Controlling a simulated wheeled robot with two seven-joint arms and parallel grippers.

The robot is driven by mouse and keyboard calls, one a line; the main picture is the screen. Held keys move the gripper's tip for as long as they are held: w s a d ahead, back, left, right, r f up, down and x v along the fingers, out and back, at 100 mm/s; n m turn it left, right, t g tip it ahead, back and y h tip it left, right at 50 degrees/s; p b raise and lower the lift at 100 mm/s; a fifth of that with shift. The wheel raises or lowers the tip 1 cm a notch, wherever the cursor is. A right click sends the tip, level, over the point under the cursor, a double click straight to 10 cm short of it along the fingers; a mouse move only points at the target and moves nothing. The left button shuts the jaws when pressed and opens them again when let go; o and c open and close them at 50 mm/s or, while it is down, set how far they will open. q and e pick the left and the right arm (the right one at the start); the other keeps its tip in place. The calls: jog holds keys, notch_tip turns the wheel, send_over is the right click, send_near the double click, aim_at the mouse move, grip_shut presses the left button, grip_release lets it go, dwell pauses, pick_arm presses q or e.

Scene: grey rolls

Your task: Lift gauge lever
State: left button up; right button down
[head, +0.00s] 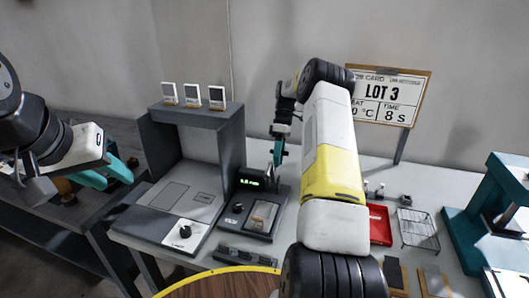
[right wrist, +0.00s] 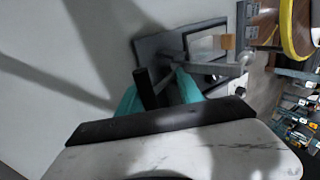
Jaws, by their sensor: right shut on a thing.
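The gauge (head: 236,222) is a dark grey device with a lit green display (head: 250,183), standing on the bench. My right gripper (head: 277,160) is at the gauge's far right side, its teal fingers pointing down. In the right wrist view, its fingers (right wrist: 158,92) are shut on a black bar (right wrist: 145,88), which looks like the gauge lever. The gauge's grey body (right wrist: 170,45) shows behind it. The lever's lower end is hidden in the head view. My left gripper (head: 115,183) is open and empty at the far left, away from the gauge.
A grey frame station (head: 200,118) with small cards on top stands left of the gauge. A red tray (head: 380,225), a wire rack (head: 420,228) and a teal press (head: 485,215) are at the right. A LOT 3 sign (head: 385,95) stands behind. A round wooden top (head: 215,288) is at the front.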

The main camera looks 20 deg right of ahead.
jog(key=shift+s+d+f, duration=0.15)
jog(key=shift+d+f, duration=0.1)
jog(key=shift+f, duration=0.45)
jog(key=c, duration=1.4)
grip_release()
jog(key=v, duration=0.8)
jog(key=shift+a+r, duration=0.1)
jog(key=shift+r, duration=0.1)
